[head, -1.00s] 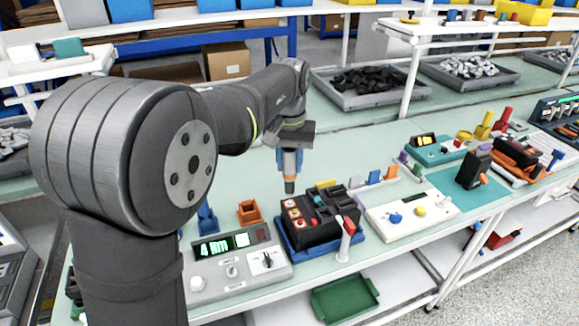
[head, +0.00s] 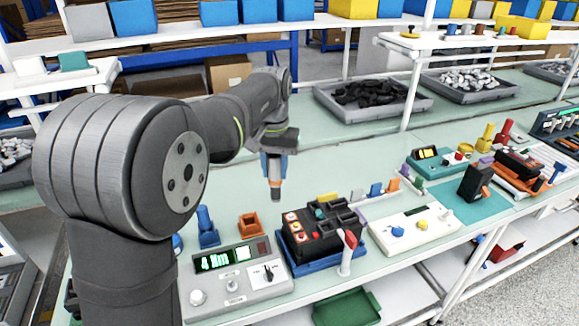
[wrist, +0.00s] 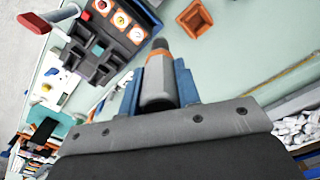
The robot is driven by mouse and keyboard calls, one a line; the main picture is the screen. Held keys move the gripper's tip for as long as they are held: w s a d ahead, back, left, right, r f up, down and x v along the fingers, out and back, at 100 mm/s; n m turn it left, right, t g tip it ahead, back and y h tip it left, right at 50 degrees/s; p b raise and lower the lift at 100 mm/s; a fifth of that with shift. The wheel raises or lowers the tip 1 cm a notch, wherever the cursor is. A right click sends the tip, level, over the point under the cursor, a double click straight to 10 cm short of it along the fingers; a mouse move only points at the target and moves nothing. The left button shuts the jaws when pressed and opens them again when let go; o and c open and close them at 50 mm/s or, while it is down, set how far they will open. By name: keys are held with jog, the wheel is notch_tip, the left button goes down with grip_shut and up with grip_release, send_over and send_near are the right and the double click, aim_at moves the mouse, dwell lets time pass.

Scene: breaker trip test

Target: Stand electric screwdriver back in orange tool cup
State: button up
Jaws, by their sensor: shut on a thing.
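My gripper (head: 273,167) is shut on the electric screwdriver (head: 275,186), a grey tool with an orange band, held with its dark tip pointing down. In the wrist view the screwdriver (wrist: 158,85) sits between the blue fingers, its tip toward the top of the picture. The orange tool cup (head: 250,224) stands on the bench to the left of and nearer than the screwdriver. It shows open and empty in the wrist view (wrist: 195,19). The screwdriver is above the bench and apart from the cup.
A black breaker unit in a blue tray (head: 320,235) stands right of the cup. A grey meter box (head: 233,280) is in front of it, and a blue holder (head: 207,228) is to its left. Bench behind the cup is clear.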

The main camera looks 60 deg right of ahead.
jog(key=w+f, duration=0.3)
jog(key=w, duration=0.5)
jog(key=shift+w+a+f, duration=0.2)
jog(key=shift+w+a, duration=0.15)
jog(key=shift+f, duration=2.9)
jog(key=shift+f, duration=2.8)
jog(key=o, duration=1.2)
jog(key=shift+c, duration=0.2)
notch_tip(320, 180, up, 18)
jog(key=shift+f, duration=0.25)
jog(key=shift+f, duration=0.1)
